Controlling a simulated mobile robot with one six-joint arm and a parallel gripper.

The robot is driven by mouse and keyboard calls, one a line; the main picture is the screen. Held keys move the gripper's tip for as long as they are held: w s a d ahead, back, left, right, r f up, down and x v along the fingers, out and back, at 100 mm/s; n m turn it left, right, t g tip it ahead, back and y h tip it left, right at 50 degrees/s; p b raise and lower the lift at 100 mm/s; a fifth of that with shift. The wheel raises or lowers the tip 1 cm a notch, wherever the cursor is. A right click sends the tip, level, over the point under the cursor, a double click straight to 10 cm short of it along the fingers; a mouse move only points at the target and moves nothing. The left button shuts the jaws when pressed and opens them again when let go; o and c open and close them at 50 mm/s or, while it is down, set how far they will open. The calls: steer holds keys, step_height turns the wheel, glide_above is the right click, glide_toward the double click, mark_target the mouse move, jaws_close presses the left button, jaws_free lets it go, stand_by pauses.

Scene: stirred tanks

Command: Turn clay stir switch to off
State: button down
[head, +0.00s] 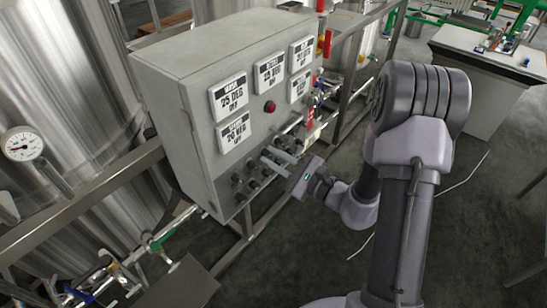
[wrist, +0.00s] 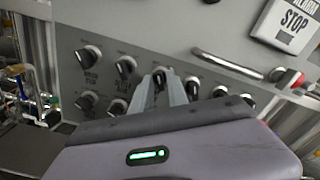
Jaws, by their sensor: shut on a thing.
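A grey control box (head: 178,105) carries rows of small dark rotary switch knobs low on its front. In the wrist view, several black knobs with pale pointers stand in two rows, such as one at upper left (wrist: 88,54) and one beside it (wrist: 125,66). My gripper (wrist: 162,82) reaches to the upper row, its two grey fingers closed around a switch knob (wrist: 160,74). The fingers hide part of this knob and its label. The labels are too small to tell which is clay stir. The head view also shows my gripper (head: 270,157) at the panel.
White display plates (head: 229,97) sit above. Steel tanks (head: 60,90) stand behind, and pipes and valves (head: 125,270) lie below left.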

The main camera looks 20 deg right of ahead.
steer(key=c, duration=1.5)
jaws_free()
steer(key=p+v, duration=0.3)
steer(key=v, duration=1.4)
steer(key=shift+s+d, duration=0.15)
